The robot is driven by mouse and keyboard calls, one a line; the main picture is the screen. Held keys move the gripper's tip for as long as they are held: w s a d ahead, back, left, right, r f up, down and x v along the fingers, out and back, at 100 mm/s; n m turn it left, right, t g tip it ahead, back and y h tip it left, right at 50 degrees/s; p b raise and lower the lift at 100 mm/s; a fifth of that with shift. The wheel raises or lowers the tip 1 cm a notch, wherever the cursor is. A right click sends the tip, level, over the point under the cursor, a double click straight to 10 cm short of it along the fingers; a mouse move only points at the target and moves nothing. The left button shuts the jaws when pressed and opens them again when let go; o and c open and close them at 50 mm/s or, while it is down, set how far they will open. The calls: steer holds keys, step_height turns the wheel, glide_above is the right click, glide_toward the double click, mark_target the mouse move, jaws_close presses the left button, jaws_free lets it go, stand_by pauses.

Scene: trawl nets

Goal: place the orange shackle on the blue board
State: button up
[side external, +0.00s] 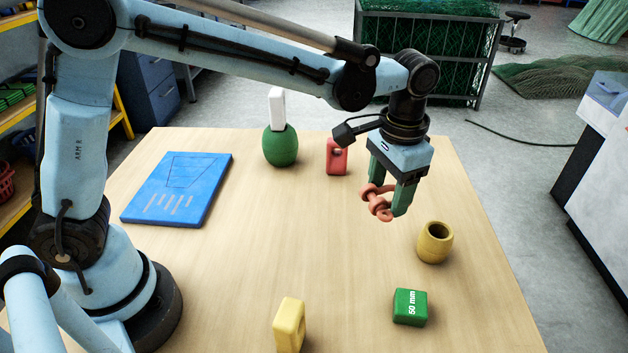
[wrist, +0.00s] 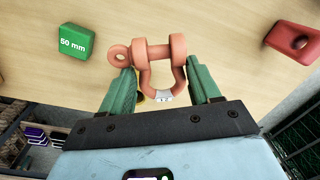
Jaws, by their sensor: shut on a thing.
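The orange shackle (side external: 376,201) is held between the green fingers of my gripper (side external: 390,196), above the right part of the table. In the wrist view the shackle (wrist: 156,62) sits between the two fingertips (wrist: 160,86), with its pin across the top and its bow toward the palm. The gripper is shut on it. The blue board (side external: 178,189) lies flat at the left of the table, with a net outline and lines of text on it. Nothing stands on the board. The gripper is well to the right of it.
A green float (side external: 280,147) with a white block (side external: 277,108) on top stands at the back. A red block (side external: 336,157) is behind the gripper. The table's middle is clear.

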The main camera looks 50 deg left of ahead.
steer(key=s+a+r+n, duration=0.1)
steer(key=a+r+n, duration=0.15)
steer(key=a, duration=0.75)
steer(key=n, duration=1.1)
glide_above(175, 183)
steer(key=shift+g, duration=0.4)
step_height(175, 183, down, 7)
steer(key=shift+w+f, duration=0.1)
steer(key=shift+f, duration=2.05)
steer(key=shift+f, duration=0.15)
steer(key=o, duration=1.4)
